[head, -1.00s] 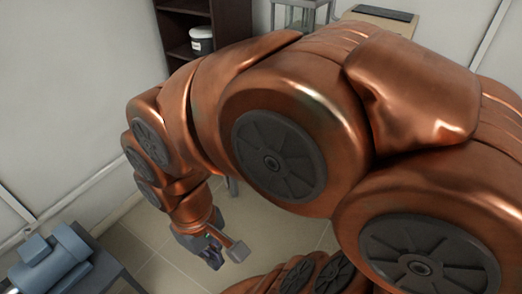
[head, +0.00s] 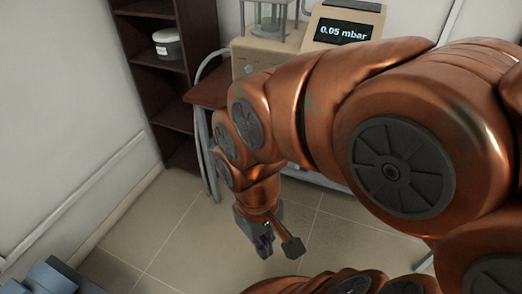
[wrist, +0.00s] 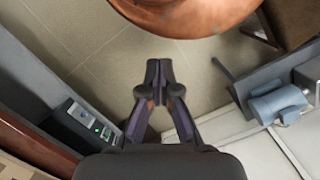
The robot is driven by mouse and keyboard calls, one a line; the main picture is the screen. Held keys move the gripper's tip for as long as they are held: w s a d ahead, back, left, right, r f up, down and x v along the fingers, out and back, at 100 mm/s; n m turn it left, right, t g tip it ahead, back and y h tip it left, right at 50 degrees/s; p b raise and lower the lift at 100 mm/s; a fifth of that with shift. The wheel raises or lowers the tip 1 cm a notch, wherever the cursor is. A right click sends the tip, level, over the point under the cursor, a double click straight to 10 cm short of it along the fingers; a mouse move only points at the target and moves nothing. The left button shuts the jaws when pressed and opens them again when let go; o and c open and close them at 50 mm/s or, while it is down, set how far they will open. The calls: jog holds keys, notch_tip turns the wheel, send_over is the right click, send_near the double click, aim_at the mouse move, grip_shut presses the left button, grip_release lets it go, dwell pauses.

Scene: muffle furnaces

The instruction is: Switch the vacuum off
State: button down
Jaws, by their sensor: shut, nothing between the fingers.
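The vacuum unit (head: 249,58) stands at the back, a beige cabinet partly hidden behind my arm. Its display (head: 343,31) reads 0.05 mbar. A glass chamber (head: 272,14) on it is cut off by the top edge. No switch can be made out clearly in the head view. In the wrist view, a dark panel with a small screen and a green spot (wrist: 92,121) lies left of my gripper. My gripper (head: 266,250) hangs low over the floor, apart from the unit. It also shows in the wrist view (wrist: 159,68), shut and empty.
A blue-grey motor-like pump (head: 50,277) sits at lower left; it also shows in the wrist view (wrist: 277,104). A dark shelf (head: 170,82) holds a lidded tub (head: 168,45). A grey hose (head: 207,150) hangs beside the shelf. Tiled floor (head: 185,235) is open around my gripper.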

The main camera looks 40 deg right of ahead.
jog(key=w+d+f+n+t+h+b, duration=0.1)
jog(key=w+d+f+n+t+b, duration=0.15)
jog(key=w+d+f+b, duration=0.6)
jog(key=w+d+f+n+t+h+b, duration=0.2)
jog(key=w+d+f+t+b, duration=0.3)
jog(key=w+f, duration=0.75)
jog(key=w+d+f+n+t+h+b, duration=0.1)
jog(key=w+d+f+n+t+b, duration=0.15)
jog(key=w+d+f+b, duration=0.9)
jog(key=w+d+f+n+t+b, duration=0.3)
jog(key=w+f+n+t+b, duration=0.6)
jog(key=w+f+b, duration=0.3)
jog(key=w+t+b, duration=0.1)
jog(key=w+b, duration=0.2)
jog(key=shift+d+f+t, duration=0.2)
jog(key=shift+f+t, duration=0.1)
jog(key=shift+f, duration=0.05)
jog(key=shift+w, duration=0.15)
